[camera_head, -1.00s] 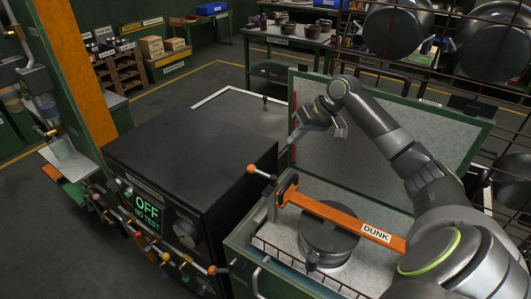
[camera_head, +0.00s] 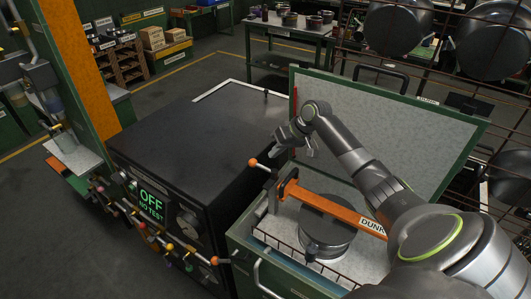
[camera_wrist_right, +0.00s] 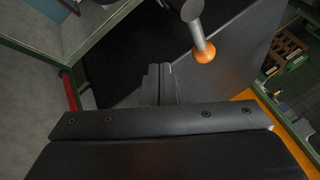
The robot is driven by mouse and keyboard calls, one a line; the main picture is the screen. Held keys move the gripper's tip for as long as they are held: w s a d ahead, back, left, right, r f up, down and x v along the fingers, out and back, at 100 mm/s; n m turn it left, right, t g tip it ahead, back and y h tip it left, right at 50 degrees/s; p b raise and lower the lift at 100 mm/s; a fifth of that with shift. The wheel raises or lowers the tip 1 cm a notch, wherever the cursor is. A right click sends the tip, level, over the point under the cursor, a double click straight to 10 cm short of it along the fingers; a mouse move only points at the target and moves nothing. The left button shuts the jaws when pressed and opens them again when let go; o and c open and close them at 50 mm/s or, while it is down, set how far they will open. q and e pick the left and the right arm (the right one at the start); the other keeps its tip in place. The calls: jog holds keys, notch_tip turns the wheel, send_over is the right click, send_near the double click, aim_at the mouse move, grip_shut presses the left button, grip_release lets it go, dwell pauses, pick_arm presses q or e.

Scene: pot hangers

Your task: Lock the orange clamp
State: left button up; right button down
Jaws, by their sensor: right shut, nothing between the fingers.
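The orange clamp (camera_head: 335,207) is a long bar labelled DUNK, lying over a dark round pot (camera_head: 325,232) in the green tank. At its left end, a lever with an orange ball knob (camera_head: 253,162) sticks up and to the left. My right gripper (camera_head: 274,152) is shut and empty, just above and right of the knob, apparently apart from it. In the right wrist view the shut fingers (camera_wrist_right: 160,83) are at the middle, and the orange knob (camera_wrist_right: 204,51) on its grey rod is up and right of them. My left gripper is not in view.
A black tester box (camera_head: 190,140) reading OFF, NO TEST stands left of the tank. The tank's raised lid (camera_head: 400,130) stands behind my right arm. A wire rack with hanging pots (camera_head: 400,30) is at the upper right.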

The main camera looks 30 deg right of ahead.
jog(key=a, duration=0.1)
jog(key=a+p, duration=0.1)
jog(key=a, duration=0.1)
jog(key=shift+w+a+f, duration=0.25)
jog(key=shift+a, duration=0.1)
